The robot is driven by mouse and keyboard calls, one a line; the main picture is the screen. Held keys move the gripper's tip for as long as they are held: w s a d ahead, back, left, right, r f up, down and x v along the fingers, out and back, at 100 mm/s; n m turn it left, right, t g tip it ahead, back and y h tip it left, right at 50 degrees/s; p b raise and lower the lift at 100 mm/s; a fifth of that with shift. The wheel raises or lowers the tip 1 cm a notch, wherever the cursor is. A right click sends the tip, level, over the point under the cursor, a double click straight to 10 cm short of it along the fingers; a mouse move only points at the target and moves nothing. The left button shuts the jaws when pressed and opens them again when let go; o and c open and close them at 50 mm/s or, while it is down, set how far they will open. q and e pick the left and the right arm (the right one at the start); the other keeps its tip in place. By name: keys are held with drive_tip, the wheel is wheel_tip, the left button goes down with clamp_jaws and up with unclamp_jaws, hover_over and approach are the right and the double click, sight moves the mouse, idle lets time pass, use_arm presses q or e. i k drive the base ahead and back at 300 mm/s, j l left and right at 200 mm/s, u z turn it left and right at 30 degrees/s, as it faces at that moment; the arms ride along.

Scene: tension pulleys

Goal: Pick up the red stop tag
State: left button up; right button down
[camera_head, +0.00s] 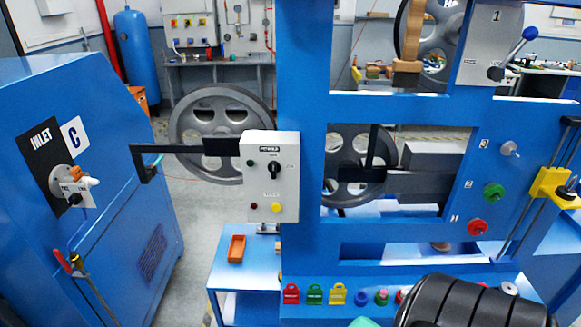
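The red stop tag (291,294) stands at the left end of a row of small items on the blue ledge at the bottom of the machine frame. It looks like a small padlock-shaped tag with a hole at its top. A green tag (314,295) and a yellow tag (338,294) stand just to its right, apart from it. Nothing covers the red tag. Neither of my grippers can be made out in this view.
A black ribbed shape (475,304) fills the lower right and hides part of the ledge. Blue and pink-green knobs sit right of the tags. An orange bin (237,248) lies on the blue bench to the left. A grey control box (270,177) hangs above.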

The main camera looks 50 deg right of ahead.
sight(292, 296)
drive_tip(key=z, duration=1.45)
